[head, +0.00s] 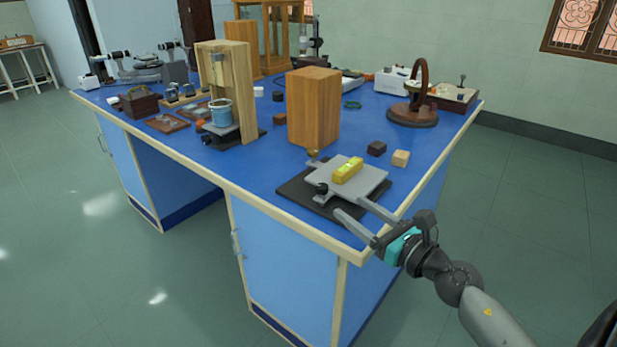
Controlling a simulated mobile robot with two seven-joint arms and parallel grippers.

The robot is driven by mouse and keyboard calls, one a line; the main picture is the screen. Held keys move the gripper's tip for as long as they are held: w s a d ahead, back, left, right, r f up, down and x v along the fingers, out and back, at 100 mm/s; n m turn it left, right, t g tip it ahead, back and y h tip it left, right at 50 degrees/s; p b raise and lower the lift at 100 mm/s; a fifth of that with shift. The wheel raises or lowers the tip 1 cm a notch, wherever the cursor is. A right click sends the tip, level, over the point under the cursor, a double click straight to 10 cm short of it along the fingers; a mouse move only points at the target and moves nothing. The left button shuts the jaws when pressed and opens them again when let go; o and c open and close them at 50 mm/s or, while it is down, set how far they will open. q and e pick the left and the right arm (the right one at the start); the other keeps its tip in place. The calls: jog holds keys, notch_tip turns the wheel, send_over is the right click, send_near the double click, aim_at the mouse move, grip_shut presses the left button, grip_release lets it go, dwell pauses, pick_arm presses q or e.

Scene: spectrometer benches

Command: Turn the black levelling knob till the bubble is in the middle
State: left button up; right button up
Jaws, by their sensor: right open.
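A yellow spirit level (348,169) lies on a grey levelling plate (366,180), which sits on a dark base (296,189) at the near corner of the blue bench. Its bubble is too small to read. A black knob (321,189) shows at the plate's left edge. My right gripper (348,208) comes in from the lower right. Its two grey fingers are spread apart and empty, at the near side of the plate, with the knob a little beyond and to the left of them. My left gripper is not in view.
A tall wooden block (313,108) stands just behind the plate. Small dark (376,148) and pale (400,158) blocks lie to its right. A wooden stand with a blue cup (221,112) is further left. The bench's front edge (290,220) runs close to the base.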

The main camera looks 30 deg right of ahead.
aim_at(318, 184)
jog(key=w, duration=0.4)
jog(key=w+a, duration=0.1)
jog(key=w, duration=0.4)
jog(key=w+a, duration=0.1)
jog(key=w, duration=0.3)
jog(key=shift+w, duration=0.35)
grip_shut()
